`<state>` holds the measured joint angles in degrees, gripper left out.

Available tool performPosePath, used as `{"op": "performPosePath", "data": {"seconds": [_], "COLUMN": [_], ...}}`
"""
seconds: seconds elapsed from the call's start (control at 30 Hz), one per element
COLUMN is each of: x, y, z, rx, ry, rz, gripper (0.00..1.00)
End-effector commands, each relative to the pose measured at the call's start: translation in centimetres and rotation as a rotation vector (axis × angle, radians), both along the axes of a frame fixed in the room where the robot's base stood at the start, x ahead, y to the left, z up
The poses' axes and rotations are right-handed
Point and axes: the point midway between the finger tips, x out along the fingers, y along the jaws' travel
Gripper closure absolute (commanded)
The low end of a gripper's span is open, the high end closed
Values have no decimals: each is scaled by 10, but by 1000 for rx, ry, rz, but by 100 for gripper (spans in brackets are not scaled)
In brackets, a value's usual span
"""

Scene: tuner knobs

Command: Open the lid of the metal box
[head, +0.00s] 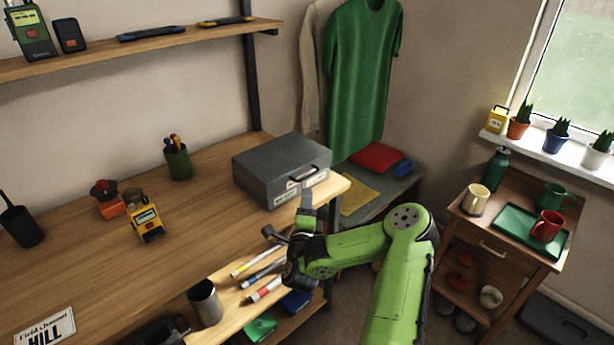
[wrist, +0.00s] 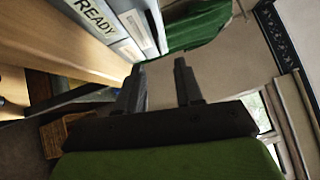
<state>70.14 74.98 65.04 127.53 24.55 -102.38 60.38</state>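The grey metal box (head: 275,158) sits at the right end of the wooden workbench, with its lid down. Its front face has a dark handle and pale labels. In the wrist view, part of the box (wrist: 128,22) shows at the top left, with a label reading "READY". My gripper (head: 287,215) is just in front of and below the box's front face, near the bench edge. In the wrist view, my gripper (wrist: 159,66) has its two dark fingers apart with nothing between them. The fingers appear apart from the box; the exact gap is unclear.
A yellow device (head: 146,220) and a green pen cup (head: 177,161) stand on the workbench (head: 215,200) left of the box. A green shirt (head: 361,80) hangs behind the box.

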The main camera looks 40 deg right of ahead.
Motion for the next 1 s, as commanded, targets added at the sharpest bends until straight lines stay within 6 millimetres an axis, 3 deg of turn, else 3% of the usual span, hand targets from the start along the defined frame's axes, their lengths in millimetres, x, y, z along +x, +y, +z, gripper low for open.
{"op": "performPosePath", "data": {"seconds": [0.33, 0.7, 0.77, 0.93, 1.0], "x": [57, 66, 66, 66, 66], "y": [-53, -62, -62, -62, -62], "z": [4, 10, 10, 9, 9], "rx": [-6, 0, 0, 0, 0], "ry": [2, 1, 1, 1, 1], "rz": [0, 1, 2, 2, 2], "gripper": [64, 64, 70, 96, 100]}}
